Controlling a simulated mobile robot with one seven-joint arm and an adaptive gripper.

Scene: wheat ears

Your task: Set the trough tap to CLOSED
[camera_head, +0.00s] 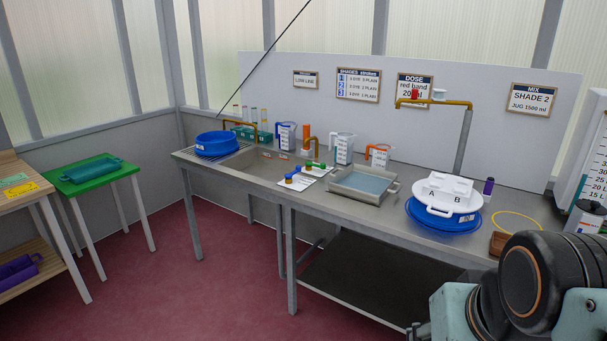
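A brass tap pipe (462,104) rises at the back of the bench on a grey post and reaches left, with a red handle (415,94) on it. A second, lower brass pipe (240,122) arches over the left end of the sink trough (250,163). Small brass fittings with a blue handle (291,170) and a green handle (314,164) stand by white cards at the trough's right. I cannot read any open or closed marking or tell which is the trough tap. My arm fills the lower right; my gripper is not clearly in view.
A blue basin (216,143) sits at the bench's left end. Jugs, a metal tray (363,184) of liquid and a white lidded piece (445,194) on a blue basin (440,222) crowd the bench. A green table (98,173) stands left. The red floor (180,280) is clear.

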